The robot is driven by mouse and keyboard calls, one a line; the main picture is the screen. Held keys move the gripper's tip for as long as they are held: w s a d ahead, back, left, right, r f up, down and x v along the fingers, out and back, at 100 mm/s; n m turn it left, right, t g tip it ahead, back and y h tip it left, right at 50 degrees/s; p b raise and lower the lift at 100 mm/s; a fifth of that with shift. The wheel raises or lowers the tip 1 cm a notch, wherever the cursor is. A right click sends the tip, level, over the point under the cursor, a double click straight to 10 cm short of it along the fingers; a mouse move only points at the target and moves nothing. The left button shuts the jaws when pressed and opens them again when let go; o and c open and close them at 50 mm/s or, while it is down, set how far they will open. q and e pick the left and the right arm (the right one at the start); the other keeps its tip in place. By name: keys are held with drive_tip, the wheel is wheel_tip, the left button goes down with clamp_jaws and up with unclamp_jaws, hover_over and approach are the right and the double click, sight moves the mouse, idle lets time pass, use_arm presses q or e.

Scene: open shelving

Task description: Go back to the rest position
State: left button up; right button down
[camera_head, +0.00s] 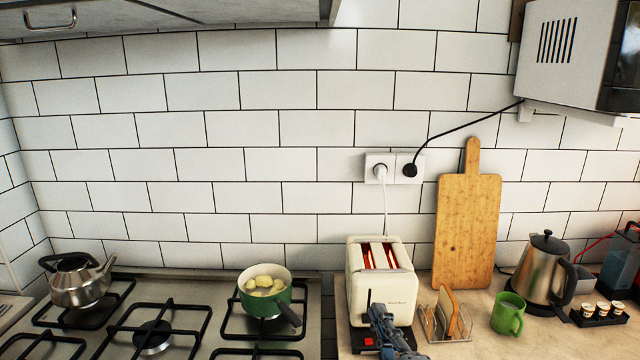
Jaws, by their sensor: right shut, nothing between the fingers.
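My right gripper (384,316) comes in from the bottom edge, in front of the lower front of the cream toaster (370,285). It is shut and holds nothing. It covers part of the toaster's front, and I cannot tell whether it touches it. The toaster's two slots glow red-orange. My left gripper is not in view.
A toast rack (430,324) with bread (447,309) stands right of my gripper. Further right are a green mug (507,314), a steel kettle (540,270) and a small tray of cups (600,314). A green pot (262,300) and another kettle (79,282) stand on the stove (190,287).

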drive_tip(key=s+d+f+m+g+h, duration=0.2)
drive_tip(key=d+f+m+g, duration=0.1)
drive_tip(key=f, duration=0.3)
drive_tip(key=s+d+f+m+g+h, duration=0.2)
drive_tip(key=d+f+m, duration=0.1)
drive_tip(key=f, duration=0.3)
drive_tip(key=s+d+f+m+g, duration=0.2)
drive_tip(key=s+f+m+g, duration=0.2)
drive_tip(key=s+f+g, duration=0.5)
drive_tip(key=s+d+f+m+g, duration=0.3)
drive_tip(key=s+f, duration=0.4)
drive_tip(key=s, duration=0.7)
drive_tip(key=s+f+x, duration=0.1)
drive_tip(key=s+x, duration=0.2)
drive_tip(key=x, duration=0.9)
drive_tip(key=s+x, duration=0.2)
drive_tip(key=x, duration=1)
drive_tip(key=s+d+f+g, duration=0.1)
drive_tip(key=s+d+f, duration=0.2)
drive_tip(key=s+f, duration=1.5)
drive_tip(key=shift+s+m+g, duration=0.2)
drive_tip(key=shift+m+g, duration=0.1)
